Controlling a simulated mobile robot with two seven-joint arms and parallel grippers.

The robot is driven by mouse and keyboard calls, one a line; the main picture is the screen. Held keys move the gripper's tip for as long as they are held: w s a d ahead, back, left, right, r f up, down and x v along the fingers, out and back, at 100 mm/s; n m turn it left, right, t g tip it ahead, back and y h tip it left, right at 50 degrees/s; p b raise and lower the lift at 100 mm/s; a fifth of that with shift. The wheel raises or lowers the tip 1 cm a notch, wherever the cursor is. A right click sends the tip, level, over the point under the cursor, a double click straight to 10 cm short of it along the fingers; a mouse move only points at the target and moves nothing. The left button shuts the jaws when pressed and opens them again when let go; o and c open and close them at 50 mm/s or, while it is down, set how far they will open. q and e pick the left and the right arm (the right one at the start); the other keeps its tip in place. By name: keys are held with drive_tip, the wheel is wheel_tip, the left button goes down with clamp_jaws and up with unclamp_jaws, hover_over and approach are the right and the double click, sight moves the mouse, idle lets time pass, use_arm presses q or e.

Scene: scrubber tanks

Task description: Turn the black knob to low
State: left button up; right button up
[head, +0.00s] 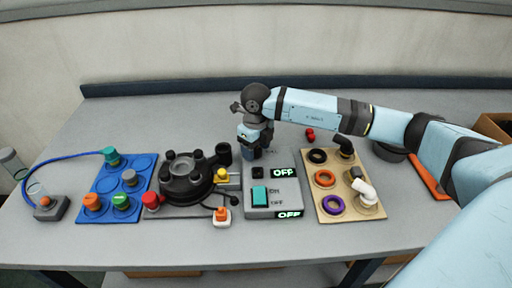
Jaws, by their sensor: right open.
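The control box (285,197) is grey and stands at the middle of the table. It has a teal rocker switch (260,195) and two green displays that both read OFF. A small black knob (258,173) shows on its upper left part; its pointer is too small to read. My right gripper (252,153) is open and points down at the back edge of the box, just behind the knob. The gripper hides part of the box's back; contact cannot be told. My left gripper is not in view.
A black round device (185,185) with several posts stands left of the box. A blue board (105,192) with coloured caps lies further left. A tan board (333,208) with rings and pipe elbows lies on the right. The table's back strip is mostly clear.

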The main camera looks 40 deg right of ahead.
drive_tip(key=shift+c, duration=0.9)
drive_tip(key=c, duration=0.8)
drive_tip(key=shift+o, duration=0.2)
